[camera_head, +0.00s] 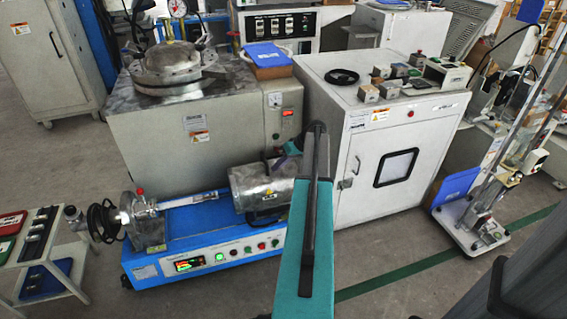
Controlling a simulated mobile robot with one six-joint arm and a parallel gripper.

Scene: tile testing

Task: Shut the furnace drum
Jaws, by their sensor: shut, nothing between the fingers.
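The furnace drum (262,186) is a silver metal cylinder lying on its side on a blue bench unit (215,243) with a lit display and buttons. A long metal rod or tube runs left from it to a round metal flange (146,222). My teal arm rises from the bottom and covers the drum's right end. The small teal and dark end of my arm, my gripper (284,158), shows just above the drum's upper right edge. It looks shut and empty, but its fingertips are hard to make out. I cannot tell whether it touches the drum, or how far open the drum is.
A grey metal cabinet with a round clamped lid (165,68) stands behind the drum. A white cabinet (345,150) with a windowed door stands close on the right. A small cart (45,250) with trays is at the left. Open floor lies in front, crossed by a green line.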

